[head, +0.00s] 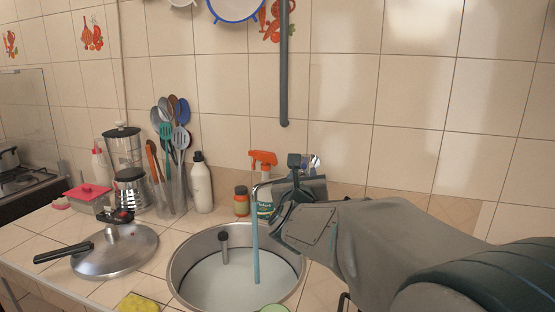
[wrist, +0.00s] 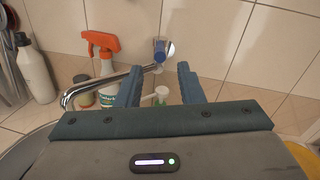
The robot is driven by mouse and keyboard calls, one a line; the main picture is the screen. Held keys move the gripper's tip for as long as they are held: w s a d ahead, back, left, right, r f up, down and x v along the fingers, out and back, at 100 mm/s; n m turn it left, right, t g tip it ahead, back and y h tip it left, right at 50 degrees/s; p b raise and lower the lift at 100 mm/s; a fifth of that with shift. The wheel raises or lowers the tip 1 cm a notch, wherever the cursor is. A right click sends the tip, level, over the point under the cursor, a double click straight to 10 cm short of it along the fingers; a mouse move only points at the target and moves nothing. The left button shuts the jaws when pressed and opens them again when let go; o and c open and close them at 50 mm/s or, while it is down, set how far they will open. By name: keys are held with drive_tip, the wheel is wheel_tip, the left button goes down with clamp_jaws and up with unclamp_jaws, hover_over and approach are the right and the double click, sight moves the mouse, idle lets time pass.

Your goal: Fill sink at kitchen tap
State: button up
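The round metal sink (head: 176,278) is set in the counter and holds a pale, flat surface that looks like water. A thin bluish stream (head: 256,250) falls from the tap spout into it. A dark upright peg (head: 224,248) stands in the sink. The chrome tap (wrist: 105,82) is fixed to the tiled wall in the wrist view, with a blue handle (wrist: 159,50) at its wall end. My gripper (wrist: 158,74) is open, its two fingers apart, with the handle just beyond and between their tips. In the head view my gripper (head: 298,180) and arm cover most of the tap.
An orange-topped spray bottle (head: 263,160), a small jar (head: 241,201) and a white bottle (head: 201,184) stand behind the sink. A utensil holder (head: 172,190) and a pan lid (head: 115,252) are to the left. A yellow sponge (head: 138,303) lies at the front edge.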

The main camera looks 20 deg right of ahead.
sight(306, 158)
drive_tip(key=p+x, duration=0.2)
drive_tip(key=x, duration=0.7)
drive_tip(key=shift+w+d, duration=0.2)
drive_tip(key=shift+w, duration=0.15)
clamp_jaws()
